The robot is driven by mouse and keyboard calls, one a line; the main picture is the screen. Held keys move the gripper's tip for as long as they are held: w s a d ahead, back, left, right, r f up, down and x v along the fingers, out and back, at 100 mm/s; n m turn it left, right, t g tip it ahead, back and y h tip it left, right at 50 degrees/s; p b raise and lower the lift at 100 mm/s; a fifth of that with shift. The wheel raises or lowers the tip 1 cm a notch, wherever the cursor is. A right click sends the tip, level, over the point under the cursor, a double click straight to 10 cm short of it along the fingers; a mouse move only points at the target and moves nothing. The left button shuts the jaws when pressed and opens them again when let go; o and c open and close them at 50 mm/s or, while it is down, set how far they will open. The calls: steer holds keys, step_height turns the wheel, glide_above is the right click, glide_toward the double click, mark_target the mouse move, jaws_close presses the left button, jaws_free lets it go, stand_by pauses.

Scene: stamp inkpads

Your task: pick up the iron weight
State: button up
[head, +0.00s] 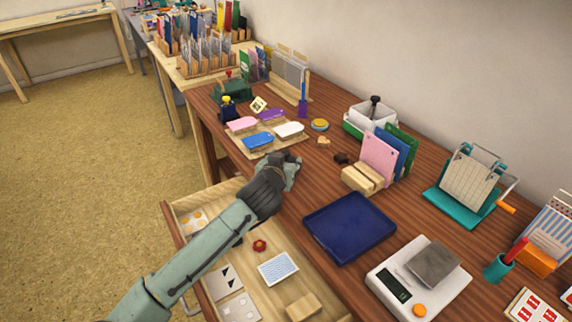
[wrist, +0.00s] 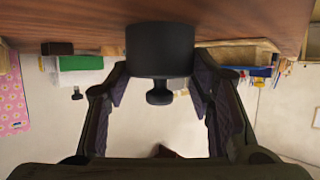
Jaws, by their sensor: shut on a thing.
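The iron weight (wrist: 160,48) is a black cylinder with a round knob. In the wrist view, which is upside down, it sits between the two fingers of my gripper (wrist: 161,78). The fingers are closed on its sides, with the knob pointing away from the tabletop. Its base is at or very close to the wooden tabletop; I cannot tell if there is a gap. In the head view my gripper (head: 291,170) is low over the table's front edge, just in front of the inkpads, and hides the weight.
Inkpads in pink, blue, purple and white, including the blue one (head: 258,140), lie just behind my gripper. A blue tray (head: 349,228) and a white scale (head: 418,283) stand to the right. An open drawer (head: 250,243) is below my arm. A card holder (head: 362,180) is right.

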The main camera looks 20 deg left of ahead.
jaws_close()
stand_by(0.3)
steer(key=shift+r, duration=0.15)
